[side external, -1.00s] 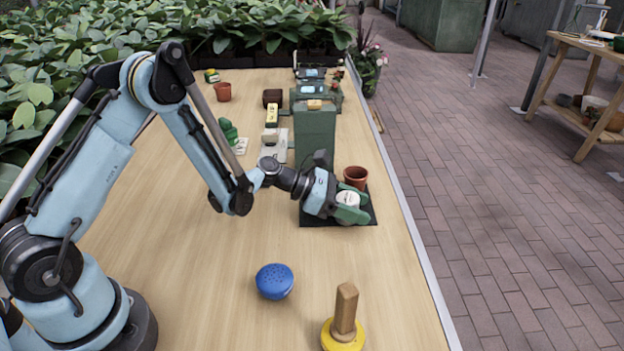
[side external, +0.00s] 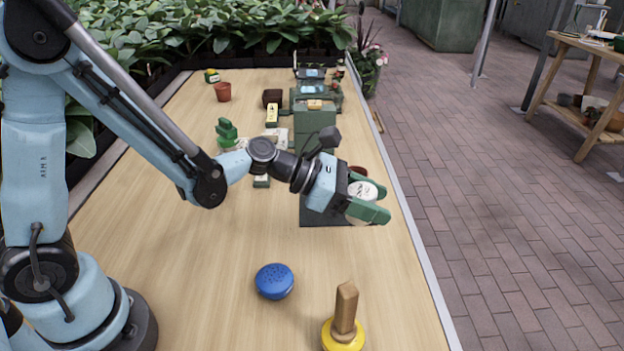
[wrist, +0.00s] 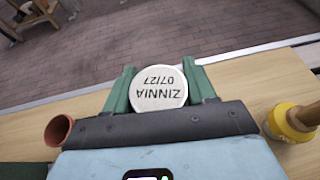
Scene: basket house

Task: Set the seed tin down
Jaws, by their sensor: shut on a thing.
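The seed tin (side external: 363,190) is round with a pale lid. In the wrist view the tin (wrist: 159,88) reads "ZINNIA 07/27", upside down in the picture. My gripper (side external: 368,199) is shut on it, with one green finger on each side. The gripper also shows in the wrist view (wrist: 160,90). It holds the tin over the right part of the table, in front of the black mat (side external: 318,210) in the side view. How high the tin is above the table is hard to tell.
A terracotta pot (wrist: 58,130) stands close beside my gripper, mostly hidden in the side view. A blue dome-shaped thing (side external: 274,281) and a wooden-handled yellow-based tool (side external: 343,325) stand nearer the camera. The table's right edge (side external: 414,235) is close. Bare wood lies left of the mat.

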